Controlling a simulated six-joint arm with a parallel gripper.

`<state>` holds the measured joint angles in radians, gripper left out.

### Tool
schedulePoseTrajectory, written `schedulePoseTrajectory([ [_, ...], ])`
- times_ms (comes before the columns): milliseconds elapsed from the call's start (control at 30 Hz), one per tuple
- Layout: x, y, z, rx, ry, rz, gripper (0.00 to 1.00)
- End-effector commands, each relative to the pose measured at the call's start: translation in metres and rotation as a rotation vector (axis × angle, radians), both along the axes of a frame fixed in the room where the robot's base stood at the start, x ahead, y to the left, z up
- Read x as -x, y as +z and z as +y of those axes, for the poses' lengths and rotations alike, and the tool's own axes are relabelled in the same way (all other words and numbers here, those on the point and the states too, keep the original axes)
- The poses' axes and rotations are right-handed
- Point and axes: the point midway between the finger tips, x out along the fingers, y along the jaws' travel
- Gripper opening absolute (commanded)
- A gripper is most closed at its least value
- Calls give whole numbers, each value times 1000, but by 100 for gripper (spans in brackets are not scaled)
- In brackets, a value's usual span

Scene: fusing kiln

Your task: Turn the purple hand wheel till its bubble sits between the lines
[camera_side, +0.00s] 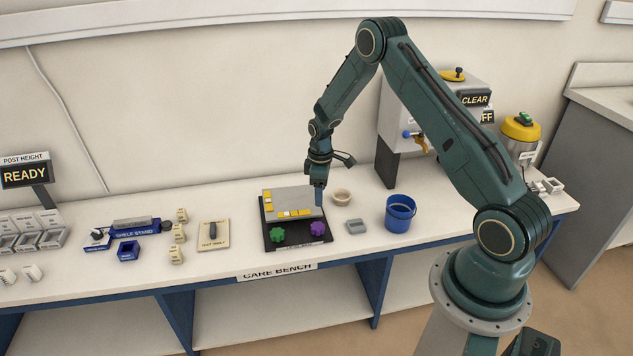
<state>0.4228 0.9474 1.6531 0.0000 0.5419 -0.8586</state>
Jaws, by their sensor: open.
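The purple hand wheel (318,228) sits at the front right of a dark base plate (298,244) on the bench. A green hand wheel (277,235) sits at the front left of the same plate. Behind them is a grey panel (288,199) with yellow and white marks along its edges. The bubble and its lines are too small to read. My gripper (319,202) points down just above and behind the purple wheel, over the panel's right edge. It is open and appears empty. I cannot tell whether it touches anything.
A beige bowl (342,197), a grey block (356,227) and a blue bucket (398,218) stand to the right. A beige plate with a dark lever (213,235) lies to the left. A white dispenser (390,110) stands behind. The bench front edge is clear.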

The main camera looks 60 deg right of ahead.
Motion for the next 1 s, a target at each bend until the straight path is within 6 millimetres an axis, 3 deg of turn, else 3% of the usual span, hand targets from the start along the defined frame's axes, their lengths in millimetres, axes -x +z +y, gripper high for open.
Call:
schedulePoseTrajectory([
  [367, 0, -15, 0, 0, -1, 1, 59],
  [1000, 1, -100, 0, 0, 0, 2, 59],
])
